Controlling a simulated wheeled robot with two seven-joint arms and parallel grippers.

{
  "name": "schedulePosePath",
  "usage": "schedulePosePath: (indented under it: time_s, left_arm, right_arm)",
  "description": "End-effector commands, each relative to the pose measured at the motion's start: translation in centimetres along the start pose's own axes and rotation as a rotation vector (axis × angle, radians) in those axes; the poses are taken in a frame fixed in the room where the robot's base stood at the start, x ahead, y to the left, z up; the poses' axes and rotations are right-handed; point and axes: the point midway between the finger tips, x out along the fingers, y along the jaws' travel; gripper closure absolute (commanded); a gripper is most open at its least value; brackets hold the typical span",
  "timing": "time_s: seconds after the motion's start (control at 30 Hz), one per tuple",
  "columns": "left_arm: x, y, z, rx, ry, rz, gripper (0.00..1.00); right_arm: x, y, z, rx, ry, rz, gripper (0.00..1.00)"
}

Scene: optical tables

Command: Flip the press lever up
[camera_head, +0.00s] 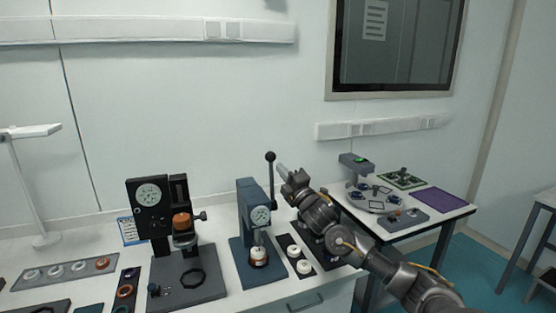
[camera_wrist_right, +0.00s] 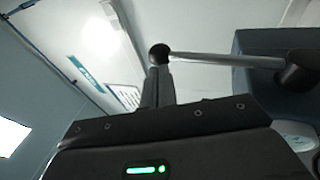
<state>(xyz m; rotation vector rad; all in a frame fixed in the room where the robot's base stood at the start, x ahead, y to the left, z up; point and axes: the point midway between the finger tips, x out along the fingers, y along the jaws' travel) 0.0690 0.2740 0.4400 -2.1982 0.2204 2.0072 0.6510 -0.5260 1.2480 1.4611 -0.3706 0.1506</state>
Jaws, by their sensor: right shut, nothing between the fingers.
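The blue-grey press (camera_head: 249,205) stands on the white table, with a dial on its front. Its lever (camera_head: 272,180) points almost straight up from the hub on the press's right side and ends in a black ball knob (camera_head: 270,157). My right gripper (camera_head: 282,169) is shut and empty, just right of the lever near the knob. In the right wrist view, the shut fingers (camera_wrist_right: 158,85) point towards the knob (camera_wrist_right: 160,54), and the lever rod (camera_wrist_right: 225,60) runs right to the hub. I cannot tell whether fingers and knob touch. My left gripper is out of view.
A black dial-gauge stand (camera_head: 150,215) is left of the press. A dark tray (camera_head: 296,255) with white round parts lies right of it, beneath my right arm. A second table (camera_head: 440,212) with small devices stands farther right. The wall is behind.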

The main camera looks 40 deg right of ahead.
Motion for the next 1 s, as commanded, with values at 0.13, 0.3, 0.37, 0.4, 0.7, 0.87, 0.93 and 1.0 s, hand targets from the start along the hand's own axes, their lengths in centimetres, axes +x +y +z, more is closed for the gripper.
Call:
schedulePosePath:
  time_s: [0.13,0.3,0.37,0.4,0.7,0.87,0.93,1.0]
  left_arm:
    - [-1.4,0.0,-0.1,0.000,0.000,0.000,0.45]
    - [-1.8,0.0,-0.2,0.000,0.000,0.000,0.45]
    - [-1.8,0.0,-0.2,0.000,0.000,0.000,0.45]
    - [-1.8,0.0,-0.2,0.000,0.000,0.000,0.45]
    - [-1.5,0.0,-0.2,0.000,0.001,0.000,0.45]
    - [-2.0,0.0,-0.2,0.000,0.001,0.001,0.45]
    - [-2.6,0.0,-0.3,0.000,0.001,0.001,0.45]
    - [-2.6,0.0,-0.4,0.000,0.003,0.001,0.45]
  right_arm:
    - [2.0,0.3,0.0,0.001,-0.001,0.000,1.00]
    - [2.8,0.0,0.0,0.000,0.000,-0.002,1.00]
    - [2.9,0.0,0.0,0.000,0.001,-0.001,1.00]
    - [3.0,0.0,0.0,0.000,0.001,-0.001,1.00]
    - [3.1,-0.2,0.0,0.000,0.000,0.000,1.00]
    - [5.3,0.1,0.5,0.008,-0.002,-0.037,1.00]
    - [5.6,-0.2,0.5,0.014,0.000,-0.071,1.00]
    - [5.8,-0.6,0.6,0.017,-0.001,-0.088,1.00]
